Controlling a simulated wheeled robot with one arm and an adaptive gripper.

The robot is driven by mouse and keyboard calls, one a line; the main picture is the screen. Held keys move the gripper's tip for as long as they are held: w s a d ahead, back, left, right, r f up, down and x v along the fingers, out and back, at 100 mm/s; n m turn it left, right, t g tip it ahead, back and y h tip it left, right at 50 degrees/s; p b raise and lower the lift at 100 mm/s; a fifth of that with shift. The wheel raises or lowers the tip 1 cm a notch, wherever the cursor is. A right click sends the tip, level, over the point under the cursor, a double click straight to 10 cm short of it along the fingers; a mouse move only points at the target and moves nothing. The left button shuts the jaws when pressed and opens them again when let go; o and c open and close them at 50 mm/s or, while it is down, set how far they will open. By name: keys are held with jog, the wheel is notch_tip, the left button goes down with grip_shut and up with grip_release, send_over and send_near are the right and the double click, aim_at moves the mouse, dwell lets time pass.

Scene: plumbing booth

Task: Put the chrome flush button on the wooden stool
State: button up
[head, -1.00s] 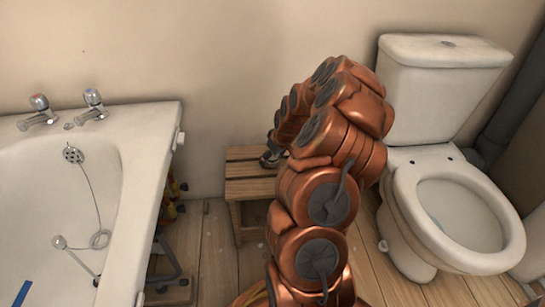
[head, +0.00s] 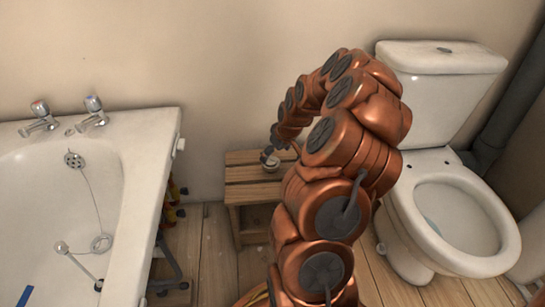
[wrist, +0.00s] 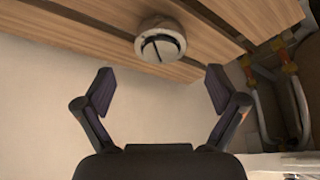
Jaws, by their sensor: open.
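The chrome flush button (wrist: 160,42) is a round, pale metal disc with a split top. In the wrist view it rests on the slats of the wooden stool (wrist: 75,28), near a slat edge. In the head view the button (head: 271,166) shows small on top of the stool (head: 248,174), partly covered by my gripper (head: 268,153). In the wrist view my gripper (wrist: 160,74) is open, with its two fingers spread wide and nothing between them. The button lies just beyond the fingertips, apart from both. My arm hides the stool's right part in the head view.
A white bathtub (head: 140,140) with taps stands left of the stool. A white toilet (head: 450,215) with its cistern (head: 440,85) stands to the right. The wall is close behind the stool. Bare floorboards (head: 215,255) show between tub and stool.

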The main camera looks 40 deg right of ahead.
jog(key=p+v, duration=0.1)
jog(key=v, duration=0.5)
jog(key=s+a+r+n+g+y, duration=0.1)
jog(key=s+a+r, duration=0.1)
jog(key=a, duration=0.6)
jog(key=s+a+r+g, duration=0.1)
jog(key=s+a+r, duration=0.1)
jog(key=a, duration=0.5)
jog(key=s+a+r+n+g+y, duration=0.1)
jog(key=s+a+r, duration=0.1)
jog(key=a, duration=0.6)
jog(key=s+a+r+g, duration=0.1)
jog(key=s+a, duration=0.3)
jog(key=s, duration=0.3)
jog(key=s+a+g+h, duration=0.1)
jog(key=s+a, duration=0.3)
jog(key=s, duration=0.4)
jog(key=s+a+r+m+g, duration=0.1)
jog(key=s+a+g, duration=0.2)
jog(key=s, duration=0.4)
jog(key=shift+s+a+r, duration=0.25)
jog(key=shift+a+r, duration=0.05)
jog(key=shift+a, duration=0.3)
jog(key=shift+r+h, duration=0.1)
jog(key=shift+h, duration=0.2)
